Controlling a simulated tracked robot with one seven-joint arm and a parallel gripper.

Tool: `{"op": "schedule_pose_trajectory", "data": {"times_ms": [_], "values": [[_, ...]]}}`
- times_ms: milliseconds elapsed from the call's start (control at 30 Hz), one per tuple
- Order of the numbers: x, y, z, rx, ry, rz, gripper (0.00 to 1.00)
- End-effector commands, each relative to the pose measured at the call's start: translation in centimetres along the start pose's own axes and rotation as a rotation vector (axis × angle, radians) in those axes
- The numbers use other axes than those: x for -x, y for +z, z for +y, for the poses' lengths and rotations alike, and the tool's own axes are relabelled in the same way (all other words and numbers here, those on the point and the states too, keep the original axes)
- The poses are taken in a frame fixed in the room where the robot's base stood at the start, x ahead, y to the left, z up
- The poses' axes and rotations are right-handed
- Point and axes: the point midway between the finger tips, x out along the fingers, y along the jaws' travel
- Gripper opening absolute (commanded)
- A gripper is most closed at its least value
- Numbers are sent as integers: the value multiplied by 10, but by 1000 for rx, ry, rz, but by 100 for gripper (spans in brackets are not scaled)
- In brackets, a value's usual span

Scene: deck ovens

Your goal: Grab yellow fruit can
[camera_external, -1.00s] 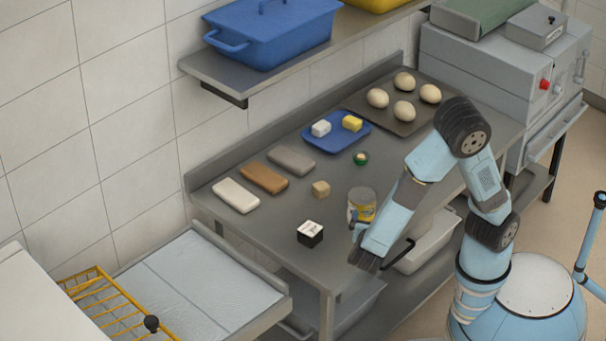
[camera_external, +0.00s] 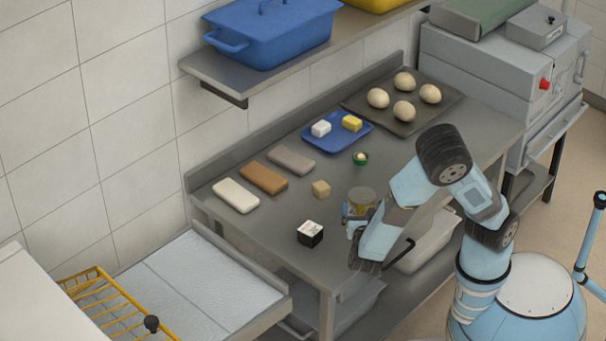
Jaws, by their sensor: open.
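The fruit can (camera_external: 361,197) stands upright near the front edge of the steel table, with a grey lid and a yellowish label. Its lower front is partly hidden behind my arm. My gripper (camera_external: 352,232) is open, just in front of the can and low near the table edge. One light-blue finger shows by the can's lower left side; the other is hidden by the wrist. I cannot tell whether the fingers touch the can.
A shelf (camera_external: 300,50) overhangs the table's rear.

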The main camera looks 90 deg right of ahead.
Motion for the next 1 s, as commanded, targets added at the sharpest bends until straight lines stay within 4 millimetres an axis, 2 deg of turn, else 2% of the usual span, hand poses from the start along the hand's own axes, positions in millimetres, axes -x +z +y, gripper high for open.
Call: {"op": "schedule_pose_trajectory", "data": {"times_ms": [233, 533, 867, 1000], "values": [[-15, 0, 0, 1, -1, 1, 100], [-53, 2, 0, 0, -2, 1, 100], [-58, 2, 0, 0, 0, 1, 100], [-58, 2, 0, 0, 0, 1, 87]]}}
